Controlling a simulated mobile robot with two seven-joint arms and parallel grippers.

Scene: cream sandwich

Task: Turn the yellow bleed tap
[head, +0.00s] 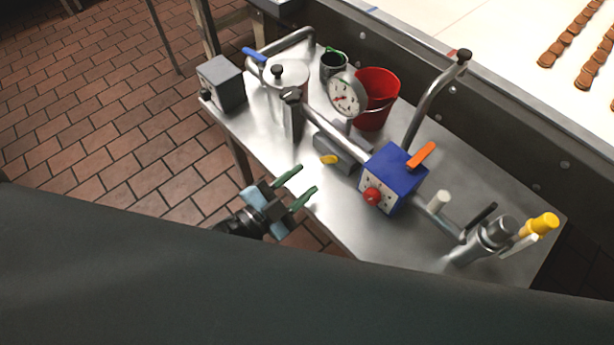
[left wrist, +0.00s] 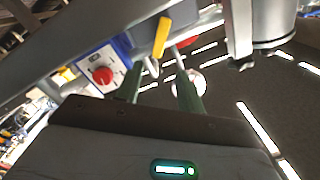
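The yellow bleed tap (head: 328,159) is a small yellow lever low on the front of the grey pipework, left of the blue box. In the left wrist view a yellow lever (left wrist: 162,37), apparently this tap, shows just beyond the fingertips. My left gripper (head: 308,178) has green fingers spread apart with nothing between them. It is at the bench's front edge, below and left of the tap, apart from it. The open fingers also show in the left wrist view (left wrist: 157,60). My right gripper is not in view.
The blue box (head: 392,178) has a red knob (head: 372,196) and an orange lever (head: 421,155). A gauge (head: 346,95), a red bucket (head: 376,98) and a yellow-capped fitting (head: 541,224) are on the metal bench (head: 340,215). A conveyor runs behind. Floor is open at left.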

